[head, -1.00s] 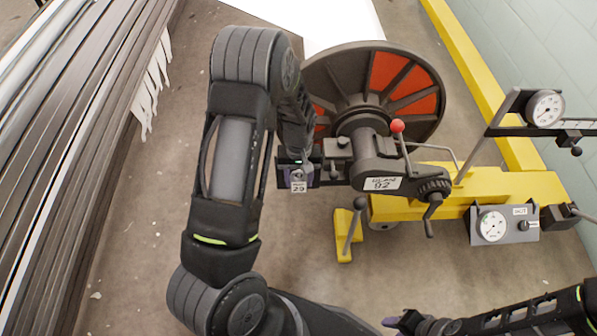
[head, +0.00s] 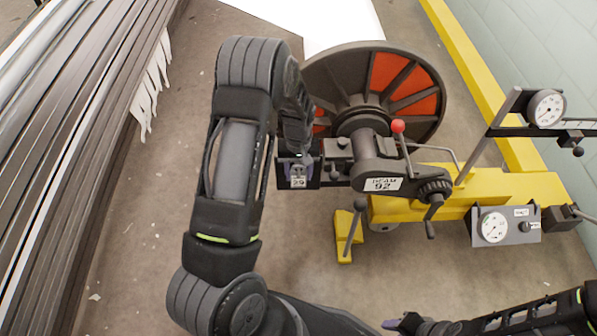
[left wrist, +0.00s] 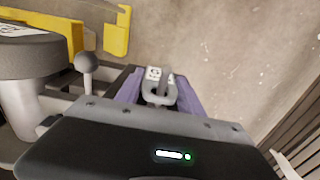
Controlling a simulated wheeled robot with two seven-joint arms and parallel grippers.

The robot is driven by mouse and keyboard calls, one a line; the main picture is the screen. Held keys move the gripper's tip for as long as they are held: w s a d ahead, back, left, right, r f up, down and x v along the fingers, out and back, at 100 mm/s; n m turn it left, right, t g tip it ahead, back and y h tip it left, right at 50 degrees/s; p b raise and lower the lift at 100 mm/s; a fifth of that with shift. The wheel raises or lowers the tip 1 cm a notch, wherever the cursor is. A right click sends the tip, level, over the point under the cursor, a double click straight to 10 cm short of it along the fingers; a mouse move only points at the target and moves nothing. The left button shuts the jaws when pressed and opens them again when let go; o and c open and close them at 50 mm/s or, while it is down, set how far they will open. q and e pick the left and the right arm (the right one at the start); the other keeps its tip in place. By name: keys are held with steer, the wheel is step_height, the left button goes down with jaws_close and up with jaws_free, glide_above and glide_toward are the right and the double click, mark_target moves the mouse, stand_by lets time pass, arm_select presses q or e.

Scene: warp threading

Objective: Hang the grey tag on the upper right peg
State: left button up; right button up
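The grey tag (head: 299,171), with a white label reading 29 at its lower end, is at the left end of the small dark bracket beside the reel machine. In the left wrist view, the tag (left wrist: 158,92) shows as a grey loop with a white marked face. My left gripper (head: 298,164) is around it, with one purple finger on each side and the fingers apart. Whether the tag's hole is over a peg is hidden. My right gripper (head: 395,323) is low at the right; its opening is unclear.
Beside the tag, the dark bracket (head: 316,172) carries short round-headed posts. The machine has a red-knobbed lever (head: 398,127), a crank (head: 433,210) and a large reel (head: 430,75) behind. Gauges (head: 493,227) stand at the right.

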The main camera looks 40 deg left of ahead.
arm_select(q)
steer(key=o, duration=0.5)
steer(key=shift+c, duration=0.2)
step_height(320, 180, up, 8)
steer(key=shift+s+f+p, duration=0.15)
steer(key=shift+p, duration=0.85)
